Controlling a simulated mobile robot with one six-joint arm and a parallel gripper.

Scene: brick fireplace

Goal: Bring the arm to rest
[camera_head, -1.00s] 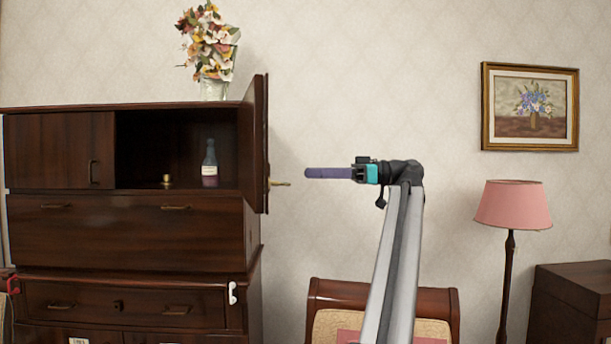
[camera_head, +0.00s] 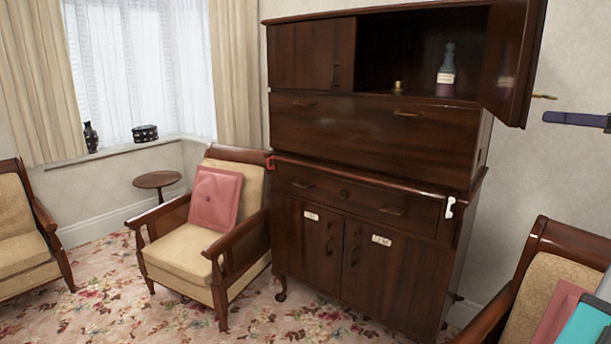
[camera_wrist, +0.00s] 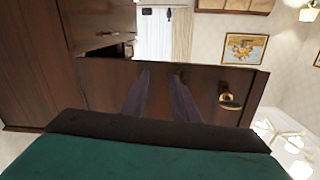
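My gripper is at the right edge of the head view, cut off by the frame, with a purple finger (camera_head: 575,118) showing. It points left toward the open upper door (camera_head: 508,62) of a dark wooden cabinet (camera_head: 380,135). In the wrist view my gripper (camera_wrist: 162,76) has two purple fingers apart, with nothing held between them. The door face (camera_wrist: 100,88) lies beyond the fingertips, and its brass handle (camera_wrist: 230,98) is to their right. Whether the fingers touch the door cannot be told. A teal part (camera_head: 588,325) of my arm shows at the lower right.
A bottle (camera_head: 446,72) and a small brass object (camera_head: 398,87) stand in the open compartment. An armchair (camera_head: 185,250) stands left of the cabinet and another chair (camera_head: 540,275) at the right. Patterned carpet (camera_head: 110,300) is free in front.

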